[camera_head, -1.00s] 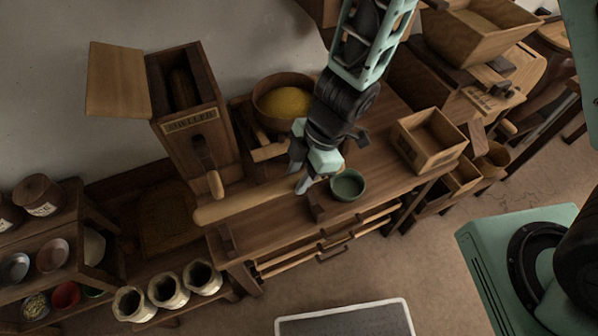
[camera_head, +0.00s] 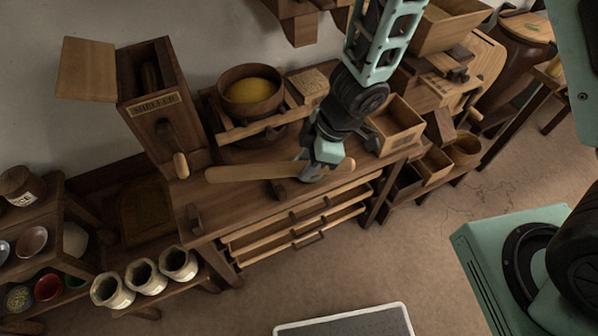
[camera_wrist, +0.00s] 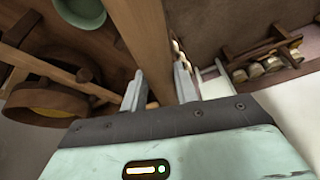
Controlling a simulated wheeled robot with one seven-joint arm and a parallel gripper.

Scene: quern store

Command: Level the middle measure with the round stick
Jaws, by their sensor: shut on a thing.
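My gripper (camera_head: 314,172) is shut on a round stick (camera_head: 248,173) of pale wood. The stick lies crosswise over the workbench top and reaches out on both sides of the jaws. In the wrist view the stick (camera_wrist: 143,42) runs up and away between the two fingers. A green bowl (camera_wrist: 82,10) shows beside it at the top left; in the head view my gripper hides it. A row of three pale, dark-mouthed vessels, the middle one (camera_head: 145,276) among them, stands on a low bench at lower left. I cannot tell which thing is the middle measure.
The workbench (camera_head: 235,205) carries a wooden box marked SHELLER (camera_head: 155,104), a round tub (camera_head: 252,90) with yellow contents and an open wooden box (camera_head: 395,128). Shelves (camera_head: 60,215) with bowls stand at left. The floor (camera_head: 400,240) in front is mostly clear.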

